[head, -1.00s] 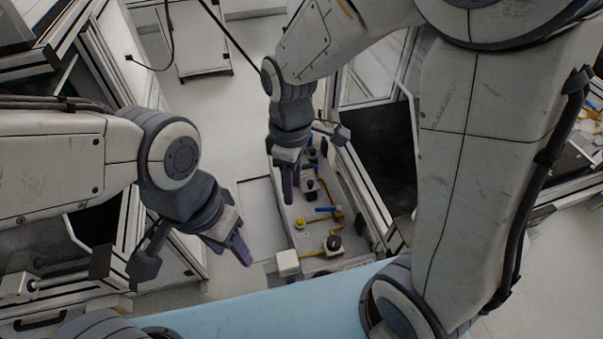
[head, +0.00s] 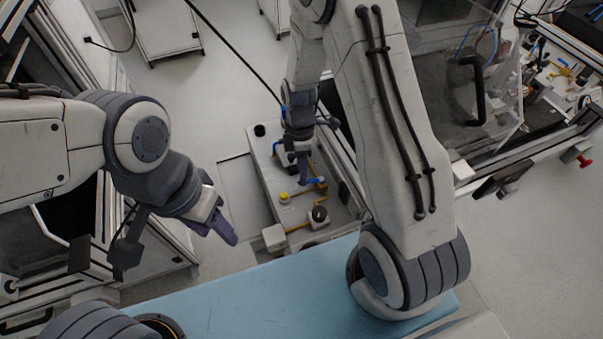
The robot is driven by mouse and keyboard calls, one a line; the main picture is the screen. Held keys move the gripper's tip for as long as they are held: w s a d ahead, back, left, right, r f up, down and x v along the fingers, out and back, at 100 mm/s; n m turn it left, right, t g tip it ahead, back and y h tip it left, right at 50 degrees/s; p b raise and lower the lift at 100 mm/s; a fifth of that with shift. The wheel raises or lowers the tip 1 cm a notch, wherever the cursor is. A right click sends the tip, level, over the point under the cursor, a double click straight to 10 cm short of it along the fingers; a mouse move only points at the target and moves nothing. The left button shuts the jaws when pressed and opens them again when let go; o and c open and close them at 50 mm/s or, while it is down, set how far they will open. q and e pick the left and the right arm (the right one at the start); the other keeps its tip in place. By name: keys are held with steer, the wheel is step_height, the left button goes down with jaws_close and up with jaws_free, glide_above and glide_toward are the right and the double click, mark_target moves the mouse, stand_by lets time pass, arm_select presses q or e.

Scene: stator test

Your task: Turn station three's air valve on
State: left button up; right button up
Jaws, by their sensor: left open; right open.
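A grey panel (head: 262,168) with air fittings lies below the middle of the head view. A small blue handle (head: 299,178), perhaps an air valve lever, shows beside my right fingers, on yellow piping. I cannot read any station label or tell the valve's setting. My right gripper (head: 304,172) points down over the panel, open and empty, and partly hides the handle and nearby fittings. I cannot tell whether it touches the handle. My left gripper (head: 222,226) is open and empty, left of the panel and apart from it.
The panel also bears a yellow knob (head: 283,197), a round black fitting (head: 319,214) and a black knob (head: 260,130). A white block (head: 273,237) is at its near corner. Framed machines stand on both sides. Clear floor (head: 190,100) lies beyond the panel.

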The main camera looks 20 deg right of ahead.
steer(key=shift+s+f, duration=0.15)
steer(key=shift+f, duration=0.65)
jaws_close()
